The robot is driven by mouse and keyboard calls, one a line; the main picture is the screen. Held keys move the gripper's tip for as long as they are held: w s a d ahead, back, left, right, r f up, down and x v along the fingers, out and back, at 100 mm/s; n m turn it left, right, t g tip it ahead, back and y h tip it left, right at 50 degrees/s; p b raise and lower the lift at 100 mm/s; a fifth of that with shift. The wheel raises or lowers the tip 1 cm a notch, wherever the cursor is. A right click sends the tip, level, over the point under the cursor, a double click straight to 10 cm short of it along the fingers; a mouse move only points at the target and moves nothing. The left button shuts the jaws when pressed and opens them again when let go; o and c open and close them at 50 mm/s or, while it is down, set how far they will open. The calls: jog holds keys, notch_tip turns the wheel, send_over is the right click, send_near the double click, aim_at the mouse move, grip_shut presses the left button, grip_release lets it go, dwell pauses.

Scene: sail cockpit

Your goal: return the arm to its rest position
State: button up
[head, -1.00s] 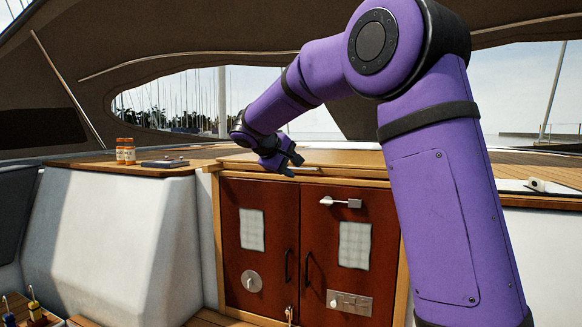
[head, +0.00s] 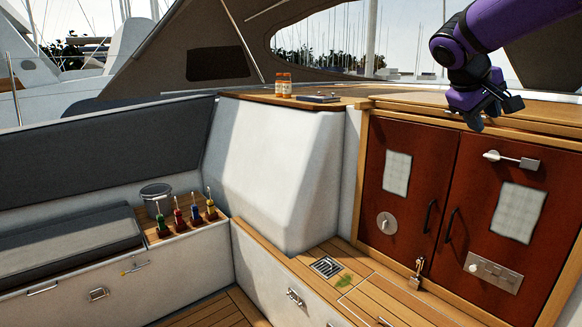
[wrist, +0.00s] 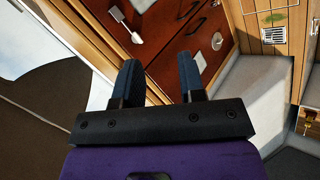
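My purple arm reaches in from the top right of the head view. My gripper (head: 488,112) hangs in front of the top edge of the red-brown cabinet doors (head: 412,215). In the wrist view its two blue fingers (wrist: 160,80) stand apart with nothing between them, so it is open and empty. Beyond the fingers the wrist view shows the cabinet doors (wrist: 185,45) with their handles and a metal latch.
A wooden ledge above the cabinet carries orange-labelled jars (head: 283,85) and a dark flat case (head: 318,98). Several coloured-handled tools (head: 195,215) stand at the left bench. A drain grate (head: 326,266) lies in the step.

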jog(key=s+a+f+y, duration=0.2)
jog(key=s+a+f, duration=0.1)
jog(key=s, duration=0.6)
jog(key=s+a+f+m+t+y, duration=0.1)
jog(key=s+a+f+y, duration=0.2)
jog(key=s, duration=0.6)
jog(key=s+a+f+m+t+y, duration=0.1)
jog(key=s+a+f+y, duration=0.1)
jog(key=s, duration=0.7)
jog(key=shift+s+a+f+y, duration=0.25)
jog(key=shift+a+f+y, duration=0.15)
jog(key=shift+a+f, duration=0.5)
dwell(0.5)
